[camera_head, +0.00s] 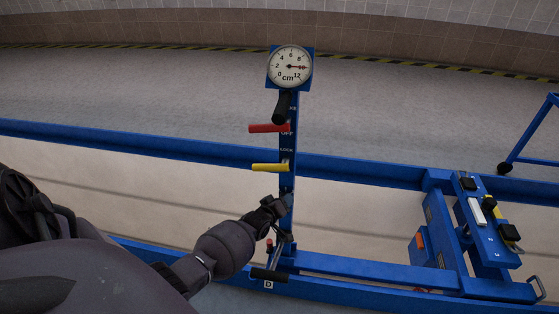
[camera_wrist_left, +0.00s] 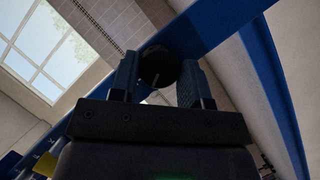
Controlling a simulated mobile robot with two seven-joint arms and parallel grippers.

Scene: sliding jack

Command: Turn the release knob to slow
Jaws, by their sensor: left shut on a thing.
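The blue control column (camera_head: 287,145) stands upright in the middle of the head view. My left gripper (camera_head: 280,205) is at its lower part, coming from the left. In the left wrist view a round black knob (camera_wrist_left: 158,66) sits between the two fingers, and my left gripper is shut on it. The gripper hides this knob in the head view, and its setting cannot be read. My right gripper is not in view.
Above on the column are a yellow lever (camera_head: 269,167), a red lever (camera_head: 268,128), a black handle (camera_head: 282,107) and a round cm gauge (camera_head: 290,67). Below is a black lever (camera_head: 268,274) near a "D" label. Blue rails (camera_head: 150,141) run across. A blue unit (camera_head: 487,225) stands right.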

